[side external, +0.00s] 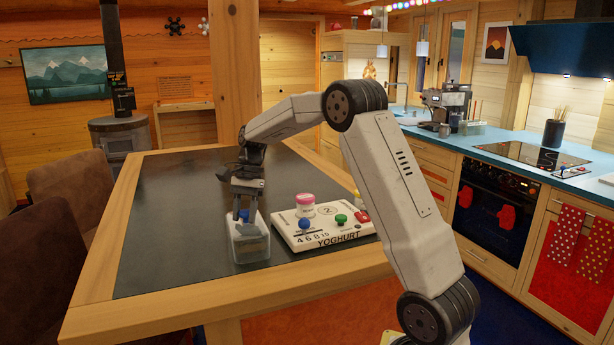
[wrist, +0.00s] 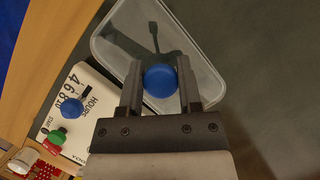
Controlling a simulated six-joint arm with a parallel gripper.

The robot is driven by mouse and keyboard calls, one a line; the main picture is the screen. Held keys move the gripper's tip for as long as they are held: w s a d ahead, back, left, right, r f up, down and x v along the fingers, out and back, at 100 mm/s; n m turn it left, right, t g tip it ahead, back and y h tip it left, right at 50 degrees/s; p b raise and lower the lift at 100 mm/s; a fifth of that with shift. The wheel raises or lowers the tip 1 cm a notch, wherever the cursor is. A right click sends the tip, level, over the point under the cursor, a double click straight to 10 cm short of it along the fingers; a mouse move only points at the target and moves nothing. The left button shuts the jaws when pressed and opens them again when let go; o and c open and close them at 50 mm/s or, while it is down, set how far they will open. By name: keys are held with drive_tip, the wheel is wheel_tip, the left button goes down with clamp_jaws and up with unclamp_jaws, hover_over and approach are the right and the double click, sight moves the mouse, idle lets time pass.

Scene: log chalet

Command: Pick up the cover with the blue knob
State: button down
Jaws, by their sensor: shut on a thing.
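The cover (wrist: 112,42) is a clear, rounded rectangular lid with a round blue knob (wrist: 160,82). My gripper (wrist: 160,76) is shut on the knob, with one dark finger on each side of it. In the side external view, my gripper (side external: 244,214) points down over a clear box (side external: 251,246) near the table's front edge. The fingers largely hide the knob there. I cannot tell whether the cover rests on the box or is lifted from it.
A white panel (side external: 330,236) marked YOGHURT, with blue, green and red knobs, lies right of the box. A pink-lidded jar (side external: 305,206) stands at its back edge. The dark tabletop (side external: 180,215) is bare to the left and behind.

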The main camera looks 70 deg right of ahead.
drive_tip(key=shift+r, duration=0.2)
drive_tip(key=shift+r, duration=0.5)
wheel_tip(320, 180, up, 2)
drive_tip(key=s+a+r, duration=0.2)
drive_tip(key=s+r, duration=0.3)
drive_tip(key=s, duration=0.1)
drive_tip(key=s+a+r, duration=0.2)
drive_tip(key=s+r, duration=0.2)
drive_tip(key=s, duration=0.3)
drive_tip(key=shift+s+a+r, duration=0.15)
drive_tip(key=shift+a+r, duration=0.1)
drive_tip(key=shift+r, duration=0.1)
drive_tip(key=shift+d, duration=0.1)
